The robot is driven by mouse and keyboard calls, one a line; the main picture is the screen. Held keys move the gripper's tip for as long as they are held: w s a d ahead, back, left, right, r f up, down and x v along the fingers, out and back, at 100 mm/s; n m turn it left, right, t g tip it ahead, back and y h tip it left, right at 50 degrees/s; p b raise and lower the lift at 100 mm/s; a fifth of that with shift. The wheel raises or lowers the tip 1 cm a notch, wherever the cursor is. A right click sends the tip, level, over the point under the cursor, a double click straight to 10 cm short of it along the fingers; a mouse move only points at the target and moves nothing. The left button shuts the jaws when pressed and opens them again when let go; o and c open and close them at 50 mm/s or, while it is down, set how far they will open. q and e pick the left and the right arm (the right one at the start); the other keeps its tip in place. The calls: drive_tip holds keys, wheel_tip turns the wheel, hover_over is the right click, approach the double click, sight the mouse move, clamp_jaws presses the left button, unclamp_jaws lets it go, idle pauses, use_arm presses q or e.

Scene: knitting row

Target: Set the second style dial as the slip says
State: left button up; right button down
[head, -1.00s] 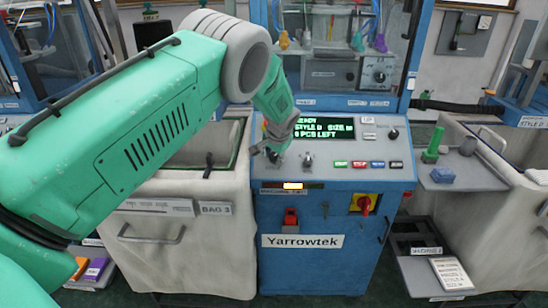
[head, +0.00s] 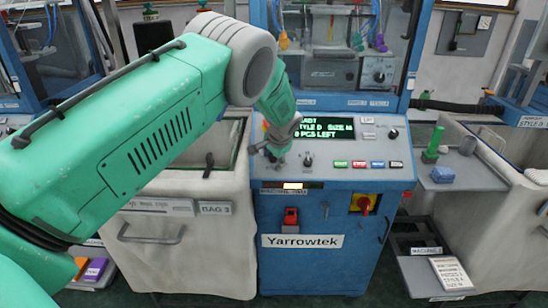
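The blue Yarrowtek machine (head: 345,240) stands in the middle of the head view. Its green-lit display (head: 326,130) reads STYLE D, SIZE M and a PCS LEFT line, partly covered by my arm. One small dark knob (head: 308,160) shows on the sloped panel, just right of my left gripper. My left gripper (head: 274,158) points down at the panel's left end, over or on a control that it hides. Its fingers are too small and covered to tell open from shut. A white card with printed lines (head: 452,273) lies low at the right; its small text is hard to read. My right gripper is not in view.
Coloured buttons (head: 377,164) line the panel right of the knob. A red switch on a yellow plate (head: 364,203) is on the machine's front. A side shelf (head: 462,180) holds a green peg and a blue block. A fabric bin (head: 180,240) stands at left.

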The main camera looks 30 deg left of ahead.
use_arm(q)
drive_tip(key=shift+w+r, duration=0.15)
drive_tip(key=shift+r, duration=0.4)
drive_tip(key=v, duration=1.1)
drive_tip(key=shift+f, duration=0.1)
drive_tip(key=shift+f, duration=0.1)
